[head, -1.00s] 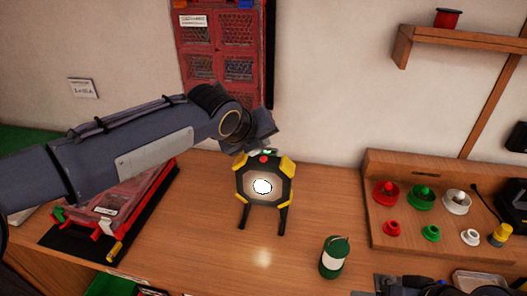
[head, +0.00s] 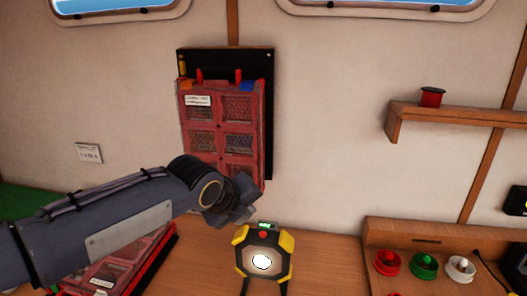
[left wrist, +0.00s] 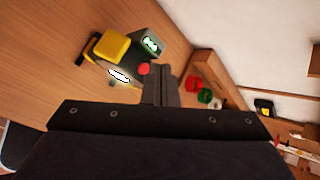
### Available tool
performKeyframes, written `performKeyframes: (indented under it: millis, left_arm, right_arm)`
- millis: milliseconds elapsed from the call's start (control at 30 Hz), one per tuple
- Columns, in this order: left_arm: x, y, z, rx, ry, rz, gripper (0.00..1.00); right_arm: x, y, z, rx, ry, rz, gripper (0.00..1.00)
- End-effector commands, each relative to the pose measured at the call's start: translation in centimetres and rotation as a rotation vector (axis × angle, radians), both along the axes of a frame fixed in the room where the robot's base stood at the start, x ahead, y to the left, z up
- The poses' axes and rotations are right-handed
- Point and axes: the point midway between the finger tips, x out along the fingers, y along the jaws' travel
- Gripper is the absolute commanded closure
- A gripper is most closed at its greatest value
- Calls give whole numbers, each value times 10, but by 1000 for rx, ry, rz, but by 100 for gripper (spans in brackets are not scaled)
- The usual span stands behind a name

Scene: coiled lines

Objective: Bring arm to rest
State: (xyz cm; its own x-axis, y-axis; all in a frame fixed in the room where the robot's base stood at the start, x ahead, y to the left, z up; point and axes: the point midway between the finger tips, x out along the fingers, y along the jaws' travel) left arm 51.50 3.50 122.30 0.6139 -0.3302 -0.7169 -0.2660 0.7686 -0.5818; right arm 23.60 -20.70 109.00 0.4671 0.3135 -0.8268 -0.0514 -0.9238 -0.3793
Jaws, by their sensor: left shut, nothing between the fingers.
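My left arm comes in from the left in the head view, and its gripper (head: 238,203) is above the wooden bench, just up and left of the work lamp (head: 262,258). The gripper is shut and empty. In the left wrist view the closed fingers (left wrist: 161,88) point toward the bench, with the lamp (left wrist: 128,55) beside them on the left. The lamp is black and yellow, with a red button and a lit white face. I cannot tell whether the gripper touches the lamp. My right gripper is not in view.
A red case (head: 220,135) with mesh windows hangs on the wall behind my left arm. Another red case (head: 115,270) lies on the bench under the arm. A wooden rack with red, green and white spools (head: 424,265) stands right. A shelf (head: 460,113) holds a red spool (head: 431,97).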

Motion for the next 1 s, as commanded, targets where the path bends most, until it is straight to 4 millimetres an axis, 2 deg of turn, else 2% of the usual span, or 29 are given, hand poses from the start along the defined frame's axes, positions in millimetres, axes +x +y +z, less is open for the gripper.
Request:
performKeyframes:
  millis: [33, 167, 200, 300, 400, 533, 600, 700, 800, 1000]
  left_arm:
    - [-12, 25, -1, -68, 50, 113, 100]
    - [-62, 89, -17, -337, 246, 523, 100]
    - [-80, 107, -24, -431, 310, 663, 100]
    - [-128, 142, -45, -670, 461, 1014, 100]
    - [-176, 165, -69, -917, 603, 1362, 100]
    - [-229, 176, -99, -1204, 764, 1755, 100]
    - [-250, 175, -112, -1326, 831, 1917, 100]
    - [-269, 173, -125, -1444, 902, 2077, 100]
    - [-278, 171, -131, -1506, 939, 2158, 100]
    - [-280, 170, -133, -1521, 951, 2182, 100]
  right_arm:
    - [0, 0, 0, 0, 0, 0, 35]
    - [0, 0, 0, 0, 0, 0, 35]
    - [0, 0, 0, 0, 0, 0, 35]
    - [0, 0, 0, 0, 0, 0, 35]
    - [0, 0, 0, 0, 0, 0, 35]
    - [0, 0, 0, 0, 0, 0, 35]
    - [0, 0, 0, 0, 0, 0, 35]
    - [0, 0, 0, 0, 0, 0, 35]
    - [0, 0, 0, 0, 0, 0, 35]
    - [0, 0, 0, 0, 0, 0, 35]
